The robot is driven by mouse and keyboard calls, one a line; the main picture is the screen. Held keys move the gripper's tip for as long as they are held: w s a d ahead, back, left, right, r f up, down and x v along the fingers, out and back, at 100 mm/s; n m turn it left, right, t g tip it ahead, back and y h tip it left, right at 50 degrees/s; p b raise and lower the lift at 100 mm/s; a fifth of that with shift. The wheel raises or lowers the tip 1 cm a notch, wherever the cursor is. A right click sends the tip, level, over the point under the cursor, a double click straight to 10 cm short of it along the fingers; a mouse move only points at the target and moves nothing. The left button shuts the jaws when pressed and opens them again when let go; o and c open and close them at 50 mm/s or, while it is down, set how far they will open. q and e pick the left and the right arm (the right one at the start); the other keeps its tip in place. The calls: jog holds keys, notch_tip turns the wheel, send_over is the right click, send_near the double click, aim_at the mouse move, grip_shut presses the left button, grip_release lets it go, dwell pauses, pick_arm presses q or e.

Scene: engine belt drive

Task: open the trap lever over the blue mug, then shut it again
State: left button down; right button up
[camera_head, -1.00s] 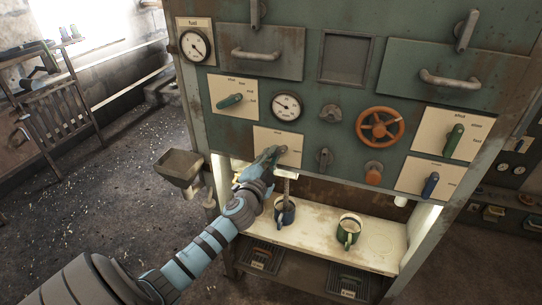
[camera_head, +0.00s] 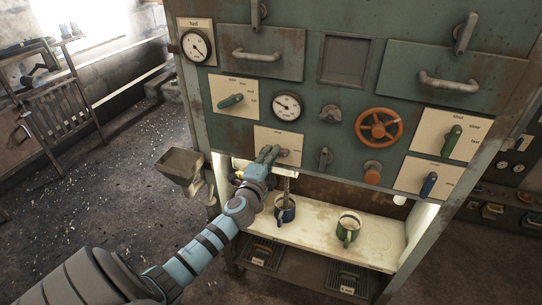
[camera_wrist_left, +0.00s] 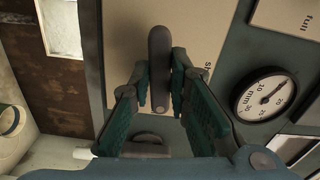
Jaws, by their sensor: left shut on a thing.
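The grey trap lever (camera_wrist_left: 159,60) sits on a cream label plate, above the blue mug. In the left wrist view it stands between the fingers of my left gripper (camera_wrist_left: 160,85), which is shut on it. In the head view my left gripper (camera_head: 270,154) is at that plate (camera_head: 291,138) and hides part of the lever. The blue mug (camera_head: 284,216) stands upright on the pale shelf, below and to the right of the gripper, under a vertical spout. My right gripper is not in view.
A green mug (camera_head: 347,234) stands farther right on the shelf (camera_head: 380,240). A gauge (camera_head: 287,106), an orange wheel (camera_head: 379,127) and other levers are on the green panel. A metal hopper (camera_head: 181,166) juts out at the left of the cabinet.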

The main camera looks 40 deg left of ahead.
pick_arm(q)
jog(key=c, duration=1.5)
grip_release()
jog(key=v, duration=1.2)
